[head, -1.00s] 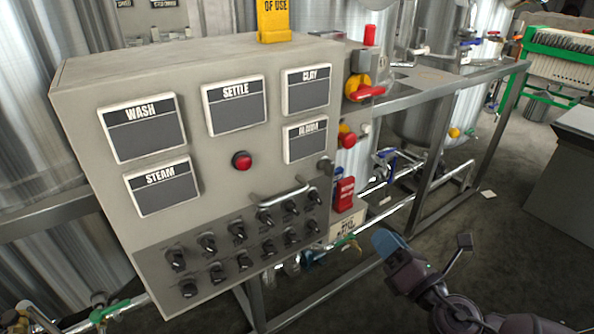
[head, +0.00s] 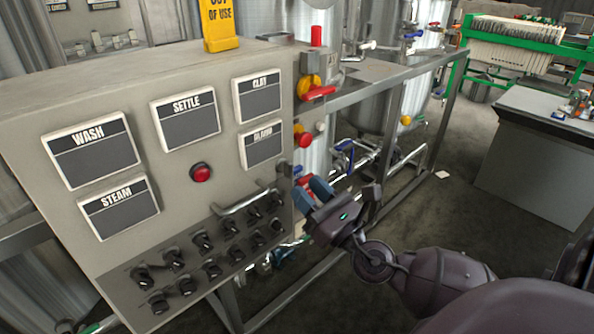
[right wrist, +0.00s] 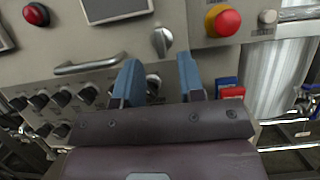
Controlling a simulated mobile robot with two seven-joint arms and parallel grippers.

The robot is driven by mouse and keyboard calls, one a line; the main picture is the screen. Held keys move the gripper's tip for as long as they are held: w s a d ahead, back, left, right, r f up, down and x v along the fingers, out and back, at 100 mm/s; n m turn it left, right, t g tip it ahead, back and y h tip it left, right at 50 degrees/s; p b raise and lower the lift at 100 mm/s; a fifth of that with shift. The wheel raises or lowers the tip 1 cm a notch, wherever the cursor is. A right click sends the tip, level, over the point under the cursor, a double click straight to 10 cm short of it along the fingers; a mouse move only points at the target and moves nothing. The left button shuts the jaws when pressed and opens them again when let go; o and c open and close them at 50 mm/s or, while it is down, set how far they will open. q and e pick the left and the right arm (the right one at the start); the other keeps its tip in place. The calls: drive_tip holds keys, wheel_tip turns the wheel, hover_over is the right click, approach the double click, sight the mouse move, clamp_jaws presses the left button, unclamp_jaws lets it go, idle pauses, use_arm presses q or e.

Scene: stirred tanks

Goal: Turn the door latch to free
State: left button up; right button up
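The door latch is a small silver turn knob (right wrist: 162,40) near the right edge of the grey cabinet door (right wrist: 110,45). Its grip looks close to upright in the right wrist view. In the head view the latch (head: 284,168) is small, just above my gripper. My right gripper (head: 310,190) has blue fingertips and is at the cabinet's right edge, below the latch. In the right wrist view the fingers (right wrist: 160,75) stand apart with nothing between them, and the latch lies beyond the gap. My left gripper is not in view.
A bar handle (head: 245,200) and rows of black knobs (head: 205,242) are left of the gripper. A red button on yellow (right wrist: 222,20) is right of the latch. A steel frame (head: 390,90) runs behind. Open floor (head: 420,220) lies to the right.

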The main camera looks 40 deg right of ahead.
sight(291, 171)
drive_tip(key=shift+p+x, duration=0.45)
drive_tip(key=shift+x, duration=1.85)
